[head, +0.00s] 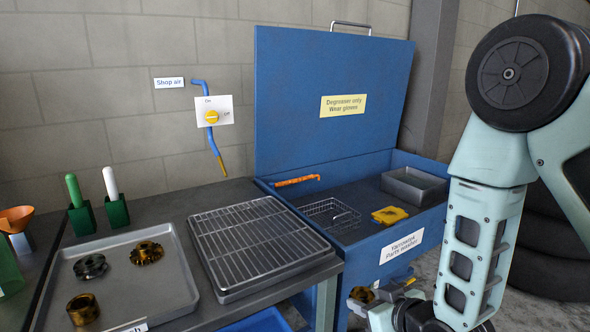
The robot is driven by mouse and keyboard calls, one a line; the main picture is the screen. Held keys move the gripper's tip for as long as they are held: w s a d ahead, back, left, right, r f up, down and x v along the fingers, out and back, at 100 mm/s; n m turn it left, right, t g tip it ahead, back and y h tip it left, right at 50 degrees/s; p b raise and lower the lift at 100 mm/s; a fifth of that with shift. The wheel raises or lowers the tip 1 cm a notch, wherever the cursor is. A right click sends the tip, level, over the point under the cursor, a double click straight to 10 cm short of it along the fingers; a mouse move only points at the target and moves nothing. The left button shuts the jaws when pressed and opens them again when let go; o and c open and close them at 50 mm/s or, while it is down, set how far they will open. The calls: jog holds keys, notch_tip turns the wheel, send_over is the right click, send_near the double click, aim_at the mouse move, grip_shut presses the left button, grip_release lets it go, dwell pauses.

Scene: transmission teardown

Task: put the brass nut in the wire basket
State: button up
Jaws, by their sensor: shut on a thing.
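My gripper (372,296) is low at the bottom of the head view, in front of the blue parts washer. It is shut on a small brass-coloured piece (360,294), which looks like the brass nut; my fingers and wrist partly hide it. The wire basket (329,213) sits inside the open washer at its left side, with its handle showing. The basket looks empty. My gripper and the held piece are apart from the basket, lower and nearer the camera, outside the washer's front wall.
The blue washer (408,257) has a raised lid (330,100) behind. Inside are a yellow item (390,215) and a grey pan (414,186). Left are a wire rack (255,240) and a tray (150,294) holding a brass ring (83,309), a brass gear (146,253) and a dark gear (91,266).

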jog(key=w+d+f+m+t+h, duration=0.1)
jog(key=w+d+f+m+h, duration=0.3)
jog(key=d, duration=0.5)
jog(key=w+d+f+m+h, duration=0.1)
jog(key=d+f, duration=0.4)
jog(key=d, duration=0.4)
jog(key=r+p, duration=0.4)
jog(key=shift+w+a, duration=0.15)
jog(key=shift+a, duration=0.05)
